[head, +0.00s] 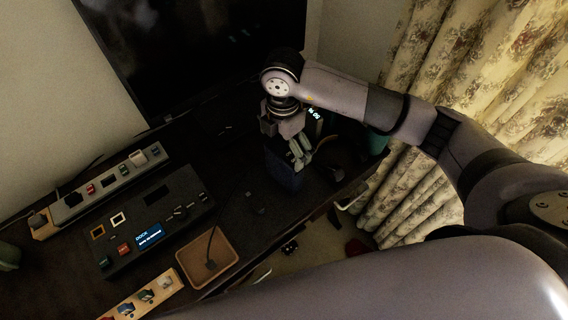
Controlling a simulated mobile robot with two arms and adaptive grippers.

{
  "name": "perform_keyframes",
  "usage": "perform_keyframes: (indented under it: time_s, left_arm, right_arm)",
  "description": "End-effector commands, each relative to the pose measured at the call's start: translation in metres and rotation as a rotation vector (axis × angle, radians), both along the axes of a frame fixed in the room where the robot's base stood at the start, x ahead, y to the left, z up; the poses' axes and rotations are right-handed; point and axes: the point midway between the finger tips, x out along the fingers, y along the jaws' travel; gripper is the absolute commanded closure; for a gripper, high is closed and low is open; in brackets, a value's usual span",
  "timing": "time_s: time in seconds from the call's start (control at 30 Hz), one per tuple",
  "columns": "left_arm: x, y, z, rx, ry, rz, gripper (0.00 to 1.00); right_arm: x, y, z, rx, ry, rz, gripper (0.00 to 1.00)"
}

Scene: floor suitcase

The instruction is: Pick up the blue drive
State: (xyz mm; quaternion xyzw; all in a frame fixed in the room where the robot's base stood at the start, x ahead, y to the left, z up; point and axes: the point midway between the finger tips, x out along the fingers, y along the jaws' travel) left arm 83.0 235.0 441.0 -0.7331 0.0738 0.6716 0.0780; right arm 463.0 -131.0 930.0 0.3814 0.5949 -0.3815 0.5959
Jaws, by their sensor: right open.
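My right gripper (301,158) is at the far side of the dark desk, pointing down, with its fingers over or beside a dark blue box-like thing (284,179). I cannot tell if they touch it. A light wooden strip (112,313) at the lower left edge holds several small coloured pieces. One of them looks blue (125,308), and it may be the blue drive; it is small and dim. The right gripper is far from this strip. My left gripper is not in view.
A black dock panel (157,222) with a lit blue screen lies left of centre. A grey strip (100,186) with small parts lies behind it. A wooden tray (183,264) holds a dark cabled piece. A monitor (190,50) stands behind; a patterned curtain (480,70) hangs right.

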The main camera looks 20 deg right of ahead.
Motion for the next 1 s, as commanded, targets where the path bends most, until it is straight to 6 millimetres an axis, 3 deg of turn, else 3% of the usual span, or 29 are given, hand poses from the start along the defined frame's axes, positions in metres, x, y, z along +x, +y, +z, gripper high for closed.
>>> perform_keyframes:
  time_s: [0.4,0.67,1.0]
  left_arm:
    - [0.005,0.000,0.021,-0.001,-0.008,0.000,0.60]
    - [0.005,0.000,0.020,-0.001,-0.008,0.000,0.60]
    - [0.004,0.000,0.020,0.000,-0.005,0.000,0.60]
  right_arm:
    - [-0.003,-0.002,-0.049,0.000,0.003,-0.001,0.00]
    - [-0.003,-0.002,-0.054,0.001,0.000,0.000,0.00]
    - [-0.003,-0.001,-0.054,0.000,0.001,0.000,0.21]
